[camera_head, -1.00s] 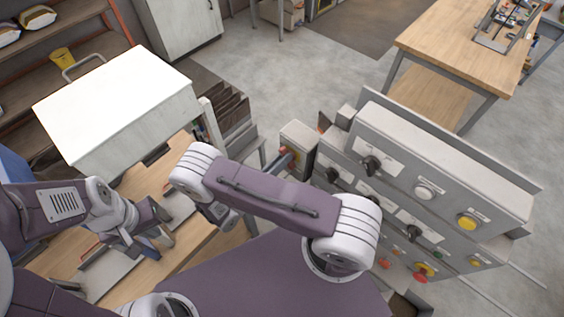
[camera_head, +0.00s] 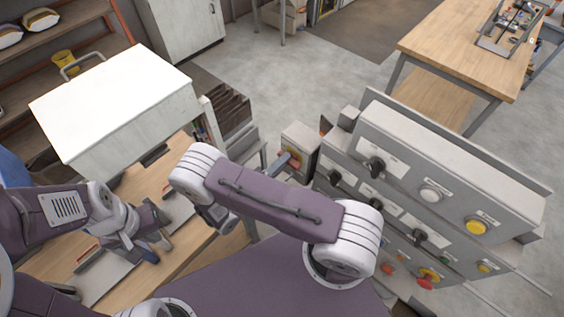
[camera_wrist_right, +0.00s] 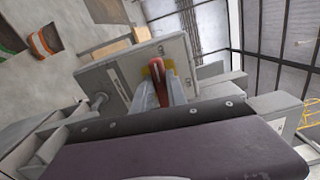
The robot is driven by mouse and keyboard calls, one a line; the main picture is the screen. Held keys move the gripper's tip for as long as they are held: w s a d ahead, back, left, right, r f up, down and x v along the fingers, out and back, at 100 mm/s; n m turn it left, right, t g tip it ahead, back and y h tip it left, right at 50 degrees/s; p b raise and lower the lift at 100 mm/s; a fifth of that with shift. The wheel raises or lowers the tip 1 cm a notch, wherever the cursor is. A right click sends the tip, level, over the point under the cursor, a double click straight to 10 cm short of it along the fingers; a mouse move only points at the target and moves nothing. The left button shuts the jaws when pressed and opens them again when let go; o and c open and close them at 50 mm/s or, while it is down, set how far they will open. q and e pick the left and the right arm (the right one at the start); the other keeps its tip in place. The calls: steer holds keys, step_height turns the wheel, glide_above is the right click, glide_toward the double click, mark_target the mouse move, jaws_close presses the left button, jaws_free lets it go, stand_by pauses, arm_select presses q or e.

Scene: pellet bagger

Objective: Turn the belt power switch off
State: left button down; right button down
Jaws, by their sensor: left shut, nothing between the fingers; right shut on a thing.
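The belt power switch is a grey box (camera_head: 304,140) with a red handle on a yellow plate. In the head view it stands at the left end of the control panel, its handle partly hidden by my right gripper (camera_head: 285,161). In the right wrist view the grey box (camera_wrist_right: 125,80) fills the middle, and the red handle (camera_wrist_right: 158,86) stands before the yellow plate. My right gripper (camera_wrist_right: 170,93) is shut on that handle. My left gripper (camera_head: 156,247) is shut and empty, low over the wooden bench at the left.
The grey control panel (camera_head: 440,150) with black knobs and coloured buttons fills the right. A white-topped cabinet (camera_head: 115,95) stands at the left above the wooden bench (camera_head: 195,250). A wooden table (camera_head: 465,60) is at the back right. Open floor lies between.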

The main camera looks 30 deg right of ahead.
steer(key=shift+n, duration=0.6)
steer(key=c, duration=1.3)
jaws_free()
steer(key=shift+d, duration=0.1)
steer(key=shift+f, duration=0.1)
steer(key=b+v, duration=0.3)
steer(key=v, duration=0.6)
